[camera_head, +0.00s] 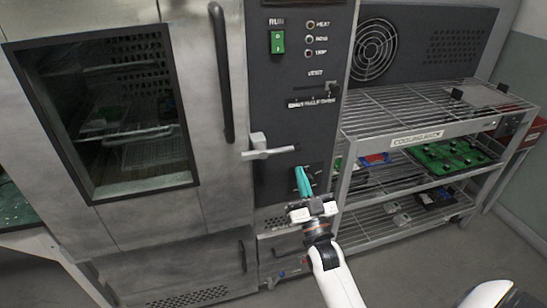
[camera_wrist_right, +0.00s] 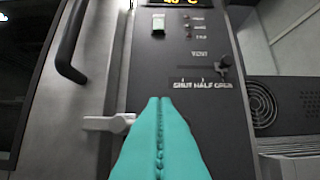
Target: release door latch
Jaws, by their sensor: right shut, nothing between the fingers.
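The door latch (camera_head: 266,150) is a pale metal lever on the right edge of the grey oven door (camera_head: 212,120), lying nearly level. It also shows in the right wrist view (camera_wrist_right: 106,123), just left of my fingertips. My right gripper (camera_head: 303,180) has teal fingers, shut with nothing between them. It is below and to the right of the latch in the head view, in front of the dark control panel (camera_head: 275,90). In the right wrist view the fingers hide part of the panel and seem to overlap the lever's right end; I cannot tell whether they touch. My left gripper is not in view.
A dark vertical door handle (camera_head: 221,70) stands above the latch. The panel holds a green switch (camera_head: 277,42) and a vent slider (camera_head: 332,90). To the right is a wire cooling rack (camera_head: 415,125) with circuit boards (camera_head: 450,155). Floor shows in front.

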